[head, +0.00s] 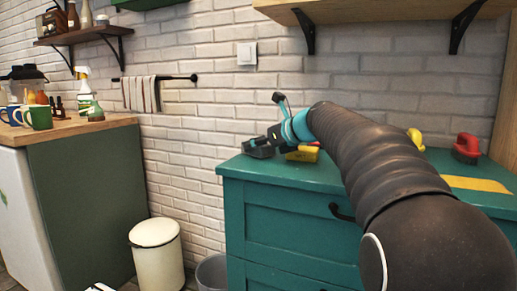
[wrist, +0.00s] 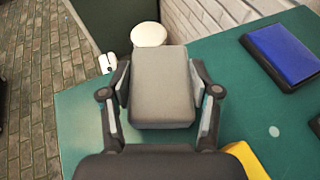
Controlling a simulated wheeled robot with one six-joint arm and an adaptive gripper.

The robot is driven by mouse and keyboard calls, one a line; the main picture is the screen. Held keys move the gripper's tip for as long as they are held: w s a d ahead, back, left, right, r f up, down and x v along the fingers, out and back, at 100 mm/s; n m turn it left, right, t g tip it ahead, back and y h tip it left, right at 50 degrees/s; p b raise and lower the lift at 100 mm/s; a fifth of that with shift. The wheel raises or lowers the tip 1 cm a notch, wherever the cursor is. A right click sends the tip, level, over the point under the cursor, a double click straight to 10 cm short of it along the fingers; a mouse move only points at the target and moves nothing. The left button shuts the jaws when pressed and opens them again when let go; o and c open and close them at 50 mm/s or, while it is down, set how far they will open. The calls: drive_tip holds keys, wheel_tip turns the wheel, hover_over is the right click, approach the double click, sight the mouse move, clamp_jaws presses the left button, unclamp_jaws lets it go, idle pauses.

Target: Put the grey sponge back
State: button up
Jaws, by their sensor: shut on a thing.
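The grey sponge (wrist: 162,88) is a pale grey block. It sits between the two fingers of my gripper (wrist: 160,90) in the wrist view, which are shut on it from both sides. It shows over the left end of the teal dresser (head: 290,172); whether it touches the top is unclear. In the head view my gripper (head: 274,138) is at the left end of the dresser top, and the dark shape beside it is too small to tell apart.
A blue pad on a dark base (wrist: 286,52) lies on the dresser near the wall. A yellow block (head: 302,154) is close by my gripper. A red-handled thing (head: 467,148) and a flat yellow piece (head: 475,184) are farther right. A white bin (head: 157,252) stands on the floor.

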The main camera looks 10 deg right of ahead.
drive_tip(key=shift+f, duration=0.2)
drive_tip(key=o, duration=1)
drive_tip(key=shift+c, duration=0.2)
drive_tip(key=shift+d+r, duration=0.1)
drive_tip(key=shift+r, duration=0.05)
drive_tip(key=p+v, duration=0.1)
drive_tip(key=v, duration=1.1)
